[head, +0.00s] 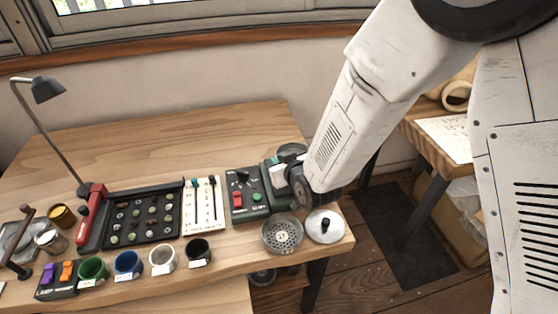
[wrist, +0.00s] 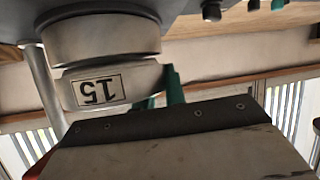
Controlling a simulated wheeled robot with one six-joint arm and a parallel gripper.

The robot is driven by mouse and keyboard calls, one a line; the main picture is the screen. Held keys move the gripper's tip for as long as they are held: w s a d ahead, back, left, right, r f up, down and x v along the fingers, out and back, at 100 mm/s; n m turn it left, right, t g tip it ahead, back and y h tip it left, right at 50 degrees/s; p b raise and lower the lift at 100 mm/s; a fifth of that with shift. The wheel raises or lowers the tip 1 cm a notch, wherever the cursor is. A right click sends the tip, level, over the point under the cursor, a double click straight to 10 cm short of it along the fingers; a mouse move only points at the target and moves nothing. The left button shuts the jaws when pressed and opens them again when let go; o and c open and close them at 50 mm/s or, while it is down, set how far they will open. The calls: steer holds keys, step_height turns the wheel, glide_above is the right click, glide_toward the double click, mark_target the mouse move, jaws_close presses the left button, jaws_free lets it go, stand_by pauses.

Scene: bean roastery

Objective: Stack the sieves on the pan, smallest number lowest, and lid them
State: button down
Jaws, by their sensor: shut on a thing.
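A round metal sieve labelled 15 (wrist: 110,84) shows upside down in the wrist view, against a wider grey ring (wrist: 100,40); whether they are fully seated is unclear. My gripper (wrist: 170,88) is shut on the 15 sieve, with a green finger at its side. In the head view my arm hides the gripper and part of the green machine (head: 272,202), where a round rim (head: 291,150) shows. A perforated sieve (head: 282,233) lies on the table front; its number is unreadable. The lid (head: 325,226) with a black knob lies beside it on the right.
Left of the machine are a white slider panel (head: 203,205), a black bean tray (head: 143,215), and several coloured cups such as the blue one (head: 128,264). A lamp (head: 48,90) stands at the far left. The back of the table (head: 160,140) is clear. A metal round thing (head: 262,277) sits below the table edge.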

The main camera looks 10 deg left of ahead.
steer(key=shift+f, duration=0.45)
stand_by(0.7)
steer(key=c, duration=1.7)
jaws_free()
steer(key=shift+c, duration=0.2)
steer(key=v, duration=1.1)
